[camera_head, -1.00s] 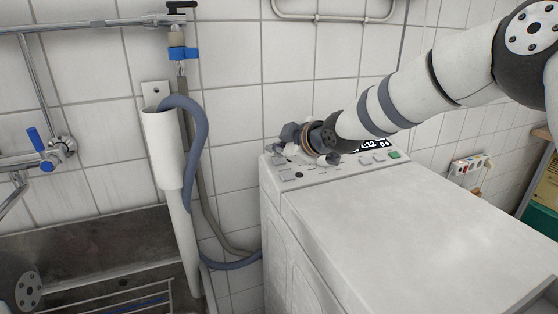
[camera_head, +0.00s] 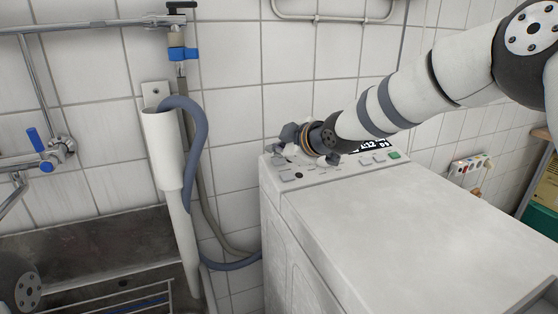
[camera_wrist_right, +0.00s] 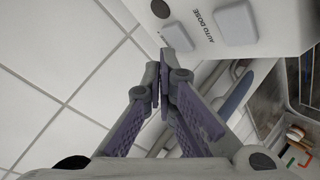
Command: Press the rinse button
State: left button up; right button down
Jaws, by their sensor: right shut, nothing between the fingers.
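A white washing machine (camera_head: 400,220) stands with its control panel (camera_head: 318,172) along the back edge of its top. The panel has a lit display (camera_head: 371,147), several pale buttons and a green button (camera_head: 394,155). My right gripper (camera_head: 287,136) is shut and empty at the panel's left end, hiding part of it. In the right wrist view the closed fingertips (camera_wrist_right: 161,72) are close to a pale button (camera_wrist_right: 178,37); I cannot tell whether they touch. A larger button (camera_wrist_right: 237,22) sits beside the label AUTO DOSE. I cannot read a rinse label. My left gripper is out of view.
A white standpipe (camera_head: 163,150) with a grey-blue hose (camera_head: 205,125) stands left of the machine. A tap with a blue handle (camera_head: 38,140) is on the tiled wall above a sink (camera_head: 90,240). A socket strip (camera_head: 470,166) is on the right wall. The machine's front top is clear.

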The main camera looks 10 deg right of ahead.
jog(key=shift+w+f, duration=0.15)
jog(key=shift+f, duration=0.4)
dwell(0.4)
jog(key=shift+s+r, duration=0.2)
jog(key=shift+r, duration=0.35)
